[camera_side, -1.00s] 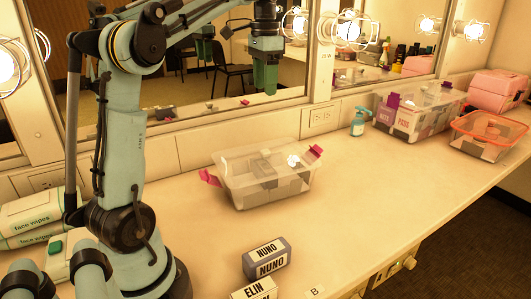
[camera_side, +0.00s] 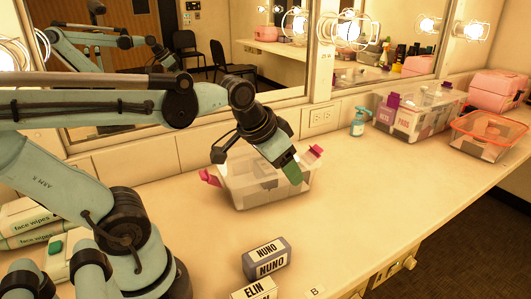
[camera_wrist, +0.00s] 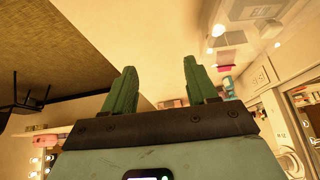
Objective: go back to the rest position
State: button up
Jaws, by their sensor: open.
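My gripper (camera_side: 292,174) with green fingers points down to the right, its tips overlapping the clear tub (camera_side: 240,192) in the side view. I cannot tell whether the tips are above the tub or in front of it. In the wrist view my gripper (camera_wrist: 160,88) has its two green fingers apart, with nothing held between them. The clear tub has pink clips at its ends and greyish contents blurred by its walls.
A grey NUNO block (camera_side: 266,259) and a white ELIN block (camera_side: 254,290) sit at the front. Face wipes packs (camera_side: 30,217) lie left. A teal bottle (camera_side: 358,121), a clear bin (camera_side: 408,118) and an orange-rimmed box (camera_side: 487,136) stand right. The right-centre counter is clear. A mirror (camera_side: 215,75) stands behind.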

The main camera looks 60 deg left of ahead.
jog(key=shift+t, duration=0.5)
jog(key=s+d+f, duration=0.2)
jog(key=f, duration=0.1)
